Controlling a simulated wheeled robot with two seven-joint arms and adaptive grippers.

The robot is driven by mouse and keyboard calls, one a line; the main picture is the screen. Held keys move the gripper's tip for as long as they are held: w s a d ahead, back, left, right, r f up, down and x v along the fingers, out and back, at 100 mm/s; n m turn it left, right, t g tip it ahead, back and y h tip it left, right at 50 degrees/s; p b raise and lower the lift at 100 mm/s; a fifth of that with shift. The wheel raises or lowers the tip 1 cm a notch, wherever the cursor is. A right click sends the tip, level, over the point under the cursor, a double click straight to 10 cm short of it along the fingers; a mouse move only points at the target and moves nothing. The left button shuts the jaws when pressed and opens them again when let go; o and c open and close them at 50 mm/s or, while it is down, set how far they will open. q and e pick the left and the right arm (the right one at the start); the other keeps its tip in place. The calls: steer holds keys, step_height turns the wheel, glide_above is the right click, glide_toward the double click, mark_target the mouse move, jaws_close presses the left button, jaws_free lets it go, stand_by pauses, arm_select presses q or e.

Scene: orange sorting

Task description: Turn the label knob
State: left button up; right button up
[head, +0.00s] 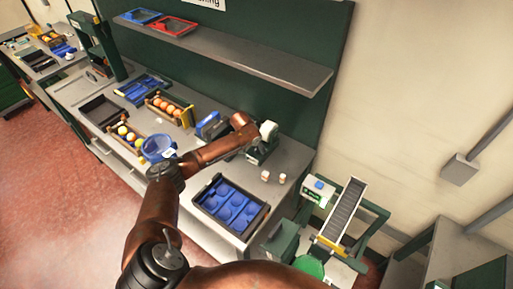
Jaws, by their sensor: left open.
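My left arm reaches from the bottom over the bench, and its left gripper (266,132) is at a small grey-green device (262,153) near the back of the bench. The gripper is open. The label knob cannot be told apart at this size; the wrist and gripper cover part of the device, and I cannot tell whether the fingers touch it. A blue device (211,126) stands just left of the wrist. My right gripper is out of view.
A blue bowl (158,148) sits beside my elbow. Racks of oranges (168,108) and yellow balls (125,132) stand to the left. A black tray with blue inserts (231,204) lies in front. A shelf (230,55) hangs above.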

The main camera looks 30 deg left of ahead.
arm_select(q)
steer(key=shift+c, duration=0.7)
steer(key=c, duration=1)
